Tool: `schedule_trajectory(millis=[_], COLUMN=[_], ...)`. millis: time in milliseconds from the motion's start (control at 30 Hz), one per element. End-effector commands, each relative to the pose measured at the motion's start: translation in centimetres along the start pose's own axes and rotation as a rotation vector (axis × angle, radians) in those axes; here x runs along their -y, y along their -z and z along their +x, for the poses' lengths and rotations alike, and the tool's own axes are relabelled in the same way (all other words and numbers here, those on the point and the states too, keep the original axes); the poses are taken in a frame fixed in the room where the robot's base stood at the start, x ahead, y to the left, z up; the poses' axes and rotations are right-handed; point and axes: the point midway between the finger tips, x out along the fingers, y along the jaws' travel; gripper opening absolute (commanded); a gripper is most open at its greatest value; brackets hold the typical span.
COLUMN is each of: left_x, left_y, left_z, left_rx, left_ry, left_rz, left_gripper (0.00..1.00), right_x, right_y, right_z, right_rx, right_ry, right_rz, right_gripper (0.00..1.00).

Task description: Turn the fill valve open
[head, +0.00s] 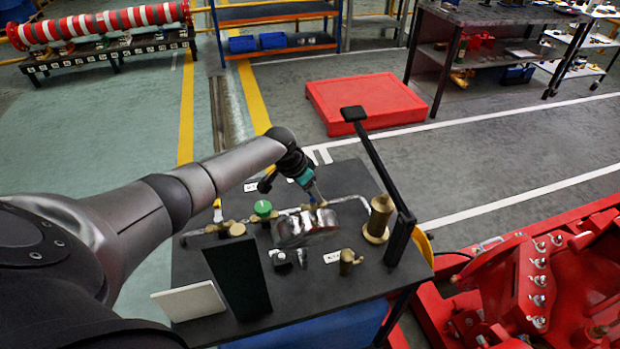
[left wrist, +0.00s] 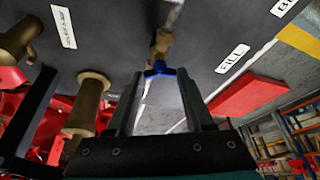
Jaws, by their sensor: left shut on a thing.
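The fill valve (left wrist: 163,42) is a small brass valve with a blue handle (left wrist: 159,70), seen in the left wrist view near a label reading FILL (left wrist: 232,58). My left gripper (left wrist: 160,77) has its two fingers on either side of the blue handle and is shut on it. In the head view my left gripper (head: 317,200) reaches down, tilted, over the middle of the dark table (head: 340,185). There it hides most of the valve, and the handle's exact angle cannot be told. My right gripper is not in view.
Near my gripper stand a green-knobbed valve (head: 263,208), a shiny metal cylinder (head: 300,229), a brass cup-like part (head: 378,219) and a small brass fitting (head: 348,262). A black post (head: 380,165) rises at the table's right. Red machinery (head: 540,275) lies beyond.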

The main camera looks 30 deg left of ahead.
Motion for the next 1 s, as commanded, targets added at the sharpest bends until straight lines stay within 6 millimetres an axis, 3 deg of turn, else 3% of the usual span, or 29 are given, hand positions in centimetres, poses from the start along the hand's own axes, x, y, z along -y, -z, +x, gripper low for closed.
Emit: schedule_trajectory(millis=[33,100,500,1000], left_x=[-0.3,-0.4,-0.8,-1.0], left_y=[0.1,0.1,0.2,0.3], left_z=[-0.5,-0.5,-0.2,0.3], left_rx=[0.006,0.004,0.004,0.004], left_ry=[0.012,0.036,0.183,0.345], left_rz=[-0.039,-0.098,-0.449,-0.837], left_gripper=[0.00,0.00,0.00,0.00], right_x=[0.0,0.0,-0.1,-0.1], right_y=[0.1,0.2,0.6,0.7], right_z=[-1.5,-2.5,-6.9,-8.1], right_rx=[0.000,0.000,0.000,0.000], right_ry=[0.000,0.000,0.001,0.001], right_rz=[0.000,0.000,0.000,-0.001], right_gripper=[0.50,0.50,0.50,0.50])
